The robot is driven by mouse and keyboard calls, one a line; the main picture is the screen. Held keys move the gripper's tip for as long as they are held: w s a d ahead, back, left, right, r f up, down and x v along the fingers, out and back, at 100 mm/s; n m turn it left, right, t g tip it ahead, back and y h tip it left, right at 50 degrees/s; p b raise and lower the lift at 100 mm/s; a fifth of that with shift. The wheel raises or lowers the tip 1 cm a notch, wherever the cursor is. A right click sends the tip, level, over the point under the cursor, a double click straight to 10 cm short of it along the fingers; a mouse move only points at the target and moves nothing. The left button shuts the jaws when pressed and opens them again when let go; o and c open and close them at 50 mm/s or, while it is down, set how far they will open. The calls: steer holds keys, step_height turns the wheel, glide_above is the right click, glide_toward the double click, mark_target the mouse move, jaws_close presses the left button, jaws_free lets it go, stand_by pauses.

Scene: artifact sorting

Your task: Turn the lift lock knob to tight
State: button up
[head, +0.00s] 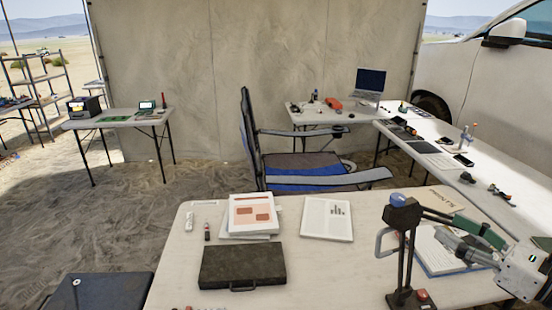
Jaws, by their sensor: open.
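A dark upright stand (408,255) rises from the front right of the near table, with a blue-grey head (403,213) on top and a grey loop handle at its left side. A small red knob (422,295) sits low at its base. No label or tight mark is readable, so I cannot tell which part is the lift lock knob or how it is set. My gripper (436,224) reaches in from the right edge, open, its fingers pointing left close to the stand's head. Whether they touch it cannot be told.
A blue folding chair (300,165) stands behind. Another table (505,172) with small items runs along the right.

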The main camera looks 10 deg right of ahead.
mark_target(397, 196)
steer(key=shift+p+x, duration=0.6)
steer(key=shift+x, duration=6.2)
steer(key=shift+s, duration=0.1)
steer(key=shift+c, duration=0.2)
jaws_close()
